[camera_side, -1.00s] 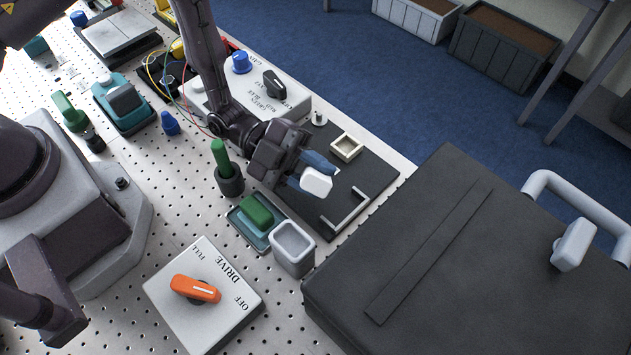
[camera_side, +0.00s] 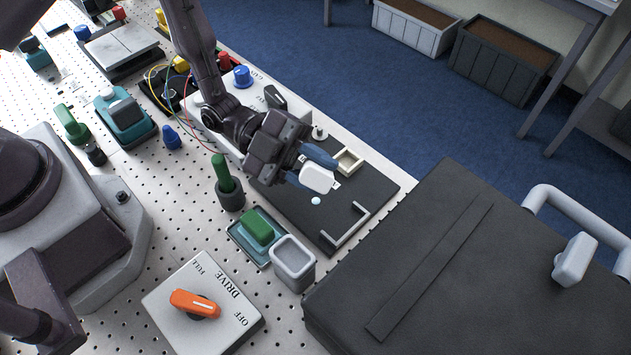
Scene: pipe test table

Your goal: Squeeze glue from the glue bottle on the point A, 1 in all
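My gripper (camera_side: 309,171) is shut on a white block-like object (camera_side: 317,179), which seems to be the glue bottle. Its blue fingers are on either side of it, and it is held over the dark board (camera_side: 290,215). A small pale blue spot (camera_side: 316,201) shows just below the white object. I cannot tell whether it is a glue drop or the bottle's tip. No label for point A can be read; part of the board is hidden by my gripper.
The board carries a cream square frame (camera_side: 348,162), a grey bracket (camera_side: 346,228) and a small post (camera_side: 320,133). A grey open container (camera_side: 293,262), green button block (camera_side: 257,228) and green-handled tool in a dark cup (camera_side: 230,196) stand nearby. A large black case (camera_side: 440,270) is at right.

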